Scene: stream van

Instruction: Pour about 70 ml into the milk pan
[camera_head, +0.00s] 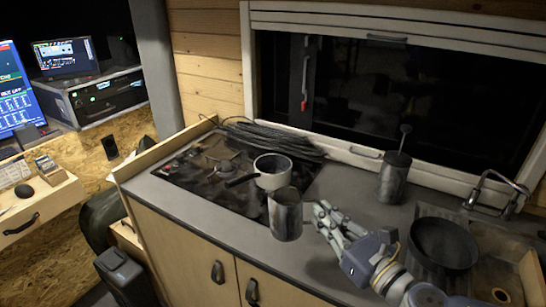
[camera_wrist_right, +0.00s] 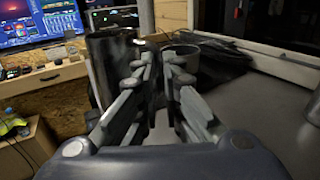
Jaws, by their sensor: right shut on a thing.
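The milk pan (camera_head: 273,181), a small pale pot with a dark handle pointing left, stands on the dark hob. My right gripper (camera_head: 322,212) is shut on a grey metal jug (camera_head: 285,216) and holds it roughly upright, just in front of and slightly right of the pan. The jug's contents cannot be made out. In the right wrist view the jug (camera_wrist_right: 112,70) shows beyond the fingers (camera_wrist_right: 158,72) at left, and the pan (camera_wrist_right: 181,52) is partly hidden behind the fingertips. My left gripper is not in view.
A coil of black cable (camera_head: 268,137) lies behind the hob (camera_head: 196,178). A grey canister with a plunger (camera_head: 393,180) stands at the back right. A dark pan (camera_head: 443,247) sits by the sink and tap (camera_head: 498,185). The counter between canister and hob is clear.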

